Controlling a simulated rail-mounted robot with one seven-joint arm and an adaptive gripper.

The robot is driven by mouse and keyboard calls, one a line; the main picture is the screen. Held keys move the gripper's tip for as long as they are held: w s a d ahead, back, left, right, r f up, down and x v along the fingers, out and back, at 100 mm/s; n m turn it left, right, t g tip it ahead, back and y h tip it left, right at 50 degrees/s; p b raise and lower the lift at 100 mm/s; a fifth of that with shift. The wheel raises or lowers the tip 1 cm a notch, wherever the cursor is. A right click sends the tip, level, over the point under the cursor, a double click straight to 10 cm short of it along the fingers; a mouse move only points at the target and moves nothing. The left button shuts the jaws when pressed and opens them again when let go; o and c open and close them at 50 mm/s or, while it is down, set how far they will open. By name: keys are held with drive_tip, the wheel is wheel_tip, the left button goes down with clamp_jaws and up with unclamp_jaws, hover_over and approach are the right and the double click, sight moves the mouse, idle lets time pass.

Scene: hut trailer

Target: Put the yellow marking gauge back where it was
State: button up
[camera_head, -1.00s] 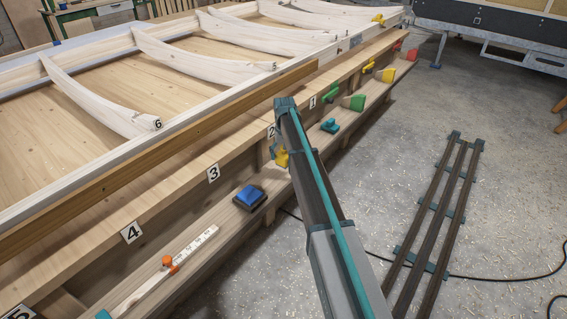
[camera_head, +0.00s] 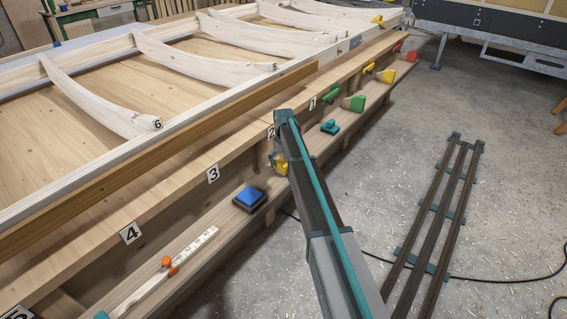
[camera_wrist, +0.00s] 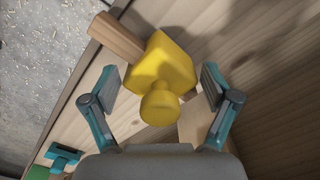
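The yellow marking gauge (camera_wrist: 163,68) shows in the wrist view as a yellow block with a round knob and a wooden stem (camera_wrist: 117,36) pointing up and left. My gripper (camera_wrist: 160,80) is open. Its two teal and grey fingers stand on either side of the yellow block, with gaps visible on both sides. In the head view only a small yellow part of the gauge (camera_head: 280,168) shows beside my arm, at the lower shelf below label 2. My arm hides the rest there.
The lower shelf holds a blue-topped block (camera_head: 249,197), an orange-headed tool on a white scale (camera_head: 168,265) and a teal tool (camera_head: 330,127). Green (camera_head: 354,103) and other yellow pieces (camera_head: 388,75) stand farther along. A numbered wooden ledge (camera_head: 190,180) runs above. Dark rails (camera_head: 440,210) lie on the floor.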

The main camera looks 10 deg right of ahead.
drive_tip(key=shift+o, duration=0.5)
drive_tip(key=shift+r, duration=0.1)
wheel_tip(320, 180, up, 12)
drive_tip(key=shift+r+p, duration=0.1)
drive_tip(key=shift+p, duration=0.5)
